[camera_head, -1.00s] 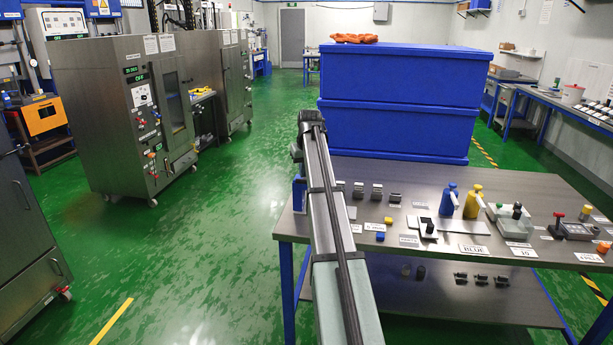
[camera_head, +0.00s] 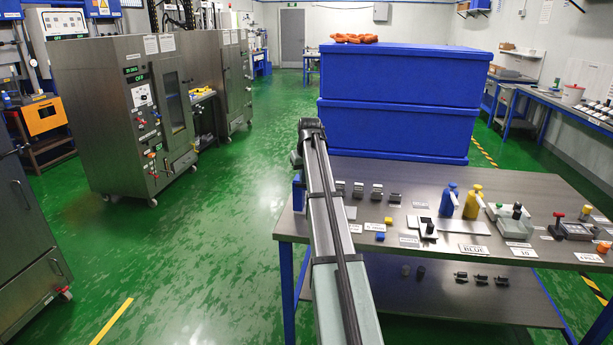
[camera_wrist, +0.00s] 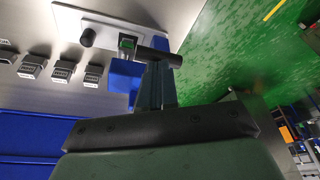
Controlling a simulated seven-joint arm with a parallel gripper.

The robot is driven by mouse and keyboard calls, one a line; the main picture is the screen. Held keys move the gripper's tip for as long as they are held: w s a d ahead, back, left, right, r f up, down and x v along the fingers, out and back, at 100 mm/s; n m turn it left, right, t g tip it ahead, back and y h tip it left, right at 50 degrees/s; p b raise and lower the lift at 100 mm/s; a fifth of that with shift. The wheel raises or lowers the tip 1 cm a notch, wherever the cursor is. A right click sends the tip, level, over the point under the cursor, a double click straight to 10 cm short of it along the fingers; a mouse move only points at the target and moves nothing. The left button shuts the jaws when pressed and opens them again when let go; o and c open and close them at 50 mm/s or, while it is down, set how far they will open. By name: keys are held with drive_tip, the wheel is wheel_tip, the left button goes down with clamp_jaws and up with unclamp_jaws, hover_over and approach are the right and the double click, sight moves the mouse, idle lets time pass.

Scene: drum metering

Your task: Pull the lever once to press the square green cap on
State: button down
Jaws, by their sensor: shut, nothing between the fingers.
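In the wrist view a blue press body (camera_wrist: 122,76) stands at the edge of the table, on a pale plate (camera_wrist: 66,22). A small green square piece (camera_wrist: 127,42), seemingly the cap, shows beside it, partly hidden. A dark bar (camera_wrist: 158,56), seemingly the lever's handle, lies across the tips of my gripper (camera_wrist: 156,68). My gripper's fingers are shut with nothing between them. Whether they touch the bar I cannot tell. In the head view the blue press (camera_head: 298,193) is mostly hidden behind my arm, and my gripper is hidden there.
A black knob (camera_wrist: 88,37) stands on the pale plate. The steel table (camera_head: 350,225) also holds a blue bottle (camera_head: 449,200) and a yellow bottle (camera_head: 474,202). Large blue crates (camera_head: 395,130) stand behind it. Green floor lies left.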

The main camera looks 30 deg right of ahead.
drive_tip(key=shift+f, duration=1.2)
drive_tip(key=shift+r, duration=3.55)
